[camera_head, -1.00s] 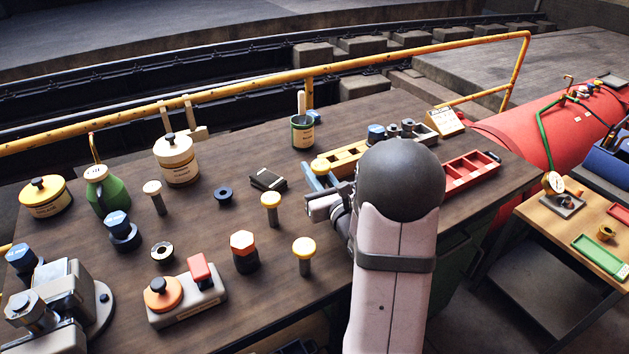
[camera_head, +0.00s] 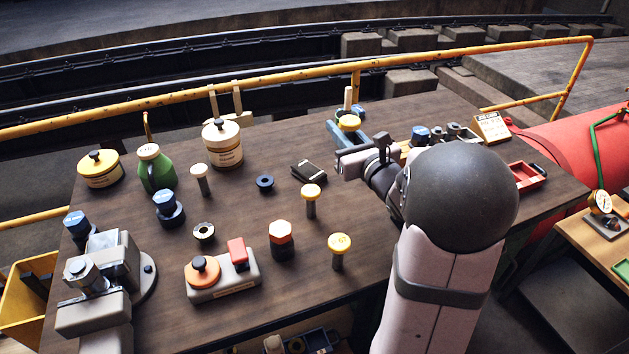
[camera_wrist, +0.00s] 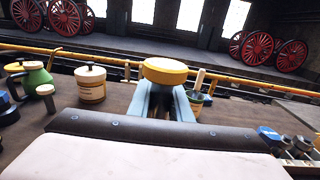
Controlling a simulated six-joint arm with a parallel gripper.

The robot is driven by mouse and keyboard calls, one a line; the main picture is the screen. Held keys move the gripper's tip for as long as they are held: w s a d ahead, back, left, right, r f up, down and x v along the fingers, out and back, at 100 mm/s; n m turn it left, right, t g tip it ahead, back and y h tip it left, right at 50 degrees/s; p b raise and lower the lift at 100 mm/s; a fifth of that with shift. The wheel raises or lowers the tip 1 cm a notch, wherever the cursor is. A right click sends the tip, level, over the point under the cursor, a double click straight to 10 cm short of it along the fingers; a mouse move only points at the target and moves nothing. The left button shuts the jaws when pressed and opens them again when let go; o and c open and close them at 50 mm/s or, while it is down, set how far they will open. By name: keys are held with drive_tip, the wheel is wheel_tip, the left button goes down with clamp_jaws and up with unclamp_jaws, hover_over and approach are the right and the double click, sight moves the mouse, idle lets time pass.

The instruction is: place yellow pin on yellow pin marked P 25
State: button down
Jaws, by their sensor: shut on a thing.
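My gripper (camera_head: 350,138) is shut on a yellow-capped pin (camera_head: 348,123), held upright above the far side of the bench. The held pin's cap (camera_wrist: 165,70) shows above the blue fingers in the wrist view; its shank is hidden between them. Two other yellow pins stand upright on the bench: one (camera_head: 311,190) nearer the middle, one (camera_head: 339,243) closer to the front edge. The front one has faint markings on its cap. I cannot read P 25 on any pin.
Around the two standing pins are an orange-headed bolt (camera_head: 282,239), a black block (camera_head: 309,172), a dark blue ring (camera_head: 265,183) and a button box (camera_head: 222,280). A cream pot (camera_head: 222,145) stands behind. A yellow rail (camera_head: 290,81) runs along the back.

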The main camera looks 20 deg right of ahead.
drive_tip(key=s+a+r+n+g+y, duration=0.1)
drive_tip(key=a+r+n+g+y, duration=0.2)
drive_tip(key=a+n+y, duration=0.5)
drive_tip(key=a+f+m+y+p, duration=0.1)
drive_tip(key=a+f, duration=0.2)
drive_tip(key=f, duration=0.7)
drive_tip(key=shift+m, duration=0.3)
drive_tip(key=shift+f, duration=0.15)
drive_tip(key=shift+f, duration=0.15)
drive_tip(key=c, duration=1.6)
unclamp_jaws()
